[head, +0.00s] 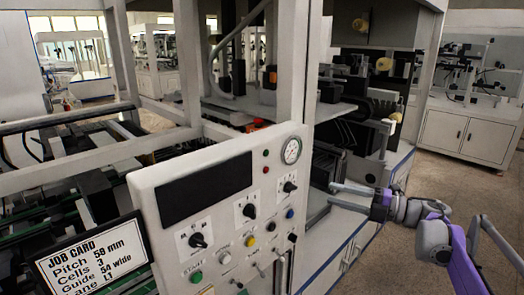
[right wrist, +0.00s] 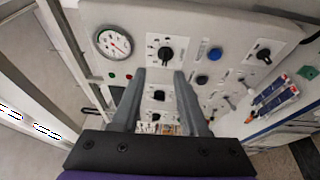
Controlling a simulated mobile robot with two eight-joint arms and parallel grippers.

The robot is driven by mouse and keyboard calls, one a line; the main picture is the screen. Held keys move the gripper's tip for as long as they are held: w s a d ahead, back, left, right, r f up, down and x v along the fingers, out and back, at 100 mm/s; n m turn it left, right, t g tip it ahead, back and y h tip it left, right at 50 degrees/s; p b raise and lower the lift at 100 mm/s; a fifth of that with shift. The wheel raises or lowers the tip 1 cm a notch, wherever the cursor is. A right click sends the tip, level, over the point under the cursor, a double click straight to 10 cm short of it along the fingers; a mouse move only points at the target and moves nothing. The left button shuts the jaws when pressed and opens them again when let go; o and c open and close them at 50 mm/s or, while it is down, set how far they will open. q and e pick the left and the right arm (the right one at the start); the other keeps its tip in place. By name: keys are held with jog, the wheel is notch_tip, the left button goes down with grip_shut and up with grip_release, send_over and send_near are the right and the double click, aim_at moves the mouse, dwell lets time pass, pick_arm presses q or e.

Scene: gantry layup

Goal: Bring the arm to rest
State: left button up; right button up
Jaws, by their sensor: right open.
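My right arm (head: 437,235) comes in from the lower right of the head view. Its right gripper (head: 332,194) points left, to the right of the grey control panel (head: 160,215). Its two fingers are apart with nothing between them. In the right wrist view the open fingers (right wrist: 160,74) reach toward the panel face (right wrist: 135,22), with black knobs showing between and beyond them. No contact with the panel can be made out. My left gripper is not in view.
The panel carries a round gauge (head: 291,150), several knobs and coloured buttons. A job card (head: 92,262) stands at lower left. Machine frame posts (head: 290,60) rise behind the panel. Open floor (head: 440,185) lies right, before a white cabinet (head: 465,135).

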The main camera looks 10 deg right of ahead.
notch_tip(320, 180, up, 6)
jog(key=w+a+m+t+h, duration=0.1)
jog(key=w+m+t+h, duration=0.1)
jog(key=m+t+h, duration=0.75)
jog(key=s+f+m+g+h, duration=0.7)
jog(key=s+f+m+h, duration=0.2)
jog(key=s+f+m, duration=0.95)
jog(key=s+a+f+g+y, duration=0.1)
jog(key=s+a+f+g, duration=0.2)
jog(key=s+f, duration=0.3)
jog(key=s+a+f+m+g+y, duration=0.1)
jog(key=s+a+f+g+y, duration=0.1)
jog(key=s+a+f, duration=0.3)
notch_tip(320, 180, down, 5)
jog(key=shift+s+a+r+m+g, duration=0.1)
jog(key=shift+s+a+m+g, duration=0.2)
jog(key=shift+s+g, duration=0.6)
jog(key=shift+s+t, duration=0.2)
jog(key=shift+t, duration=0.05)
